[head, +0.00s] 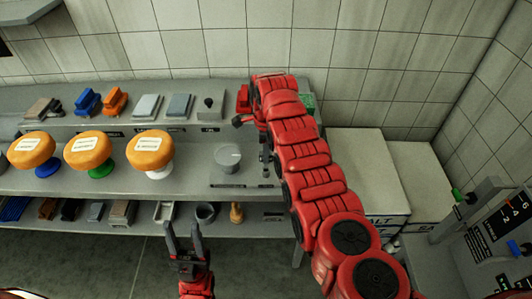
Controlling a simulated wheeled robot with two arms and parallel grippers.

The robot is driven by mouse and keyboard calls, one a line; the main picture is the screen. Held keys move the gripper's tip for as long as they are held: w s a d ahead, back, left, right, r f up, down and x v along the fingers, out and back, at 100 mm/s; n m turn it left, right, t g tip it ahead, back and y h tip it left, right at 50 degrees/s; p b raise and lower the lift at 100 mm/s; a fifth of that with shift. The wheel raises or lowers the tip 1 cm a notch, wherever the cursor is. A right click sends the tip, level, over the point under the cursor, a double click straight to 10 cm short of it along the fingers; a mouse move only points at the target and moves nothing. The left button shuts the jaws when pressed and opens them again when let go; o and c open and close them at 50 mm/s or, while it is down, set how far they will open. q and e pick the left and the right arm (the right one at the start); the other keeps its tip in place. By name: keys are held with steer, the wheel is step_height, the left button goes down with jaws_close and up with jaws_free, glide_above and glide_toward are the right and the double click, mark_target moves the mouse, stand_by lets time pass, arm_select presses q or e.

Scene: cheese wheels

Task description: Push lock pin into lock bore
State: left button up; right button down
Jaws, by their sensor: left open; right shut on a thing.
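My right arm reaches up over the right part of the shelf rack. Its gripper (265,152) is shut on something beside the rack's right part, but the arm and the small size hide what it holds. A small dark knob-like piece (238,121) shows just left of that wrist; I cannot tell whether it is the lock pin. I cannot make out the lock bore. My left gripper (184,230) is open and empty, its fingers pointing up, low in front of the lower shelf.
Three orange cheese wheels on blue, green and white stands, including the middle wheel (88,150), line the middle shelf (190,180). A grey round pot (228,157) stands right of them. Small tools and blocks fill the upper and lower shelves. Pale bins (350,160) stand at right.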

steer(key=shift+b, duration=0.6)
stand_by(1.1)
steer(key=shift+f+b, duration=1.25)
steer(key=shift+f, duration=0.8)
steer(key=c, duration=0.6)
jaws_free()
step_height(320, 180, up, 8)
steer(key=b, duration=0.2)
steer(key=shift+b, duration=0.3)
step_height(320, 180, up, 10)
steer(key=p, duration=0.7)
steer(key=shift+f+p, duration=0.25)
steer(key=shift+p, duration=0.15)
steer(key=shift+f, duration=0.1)
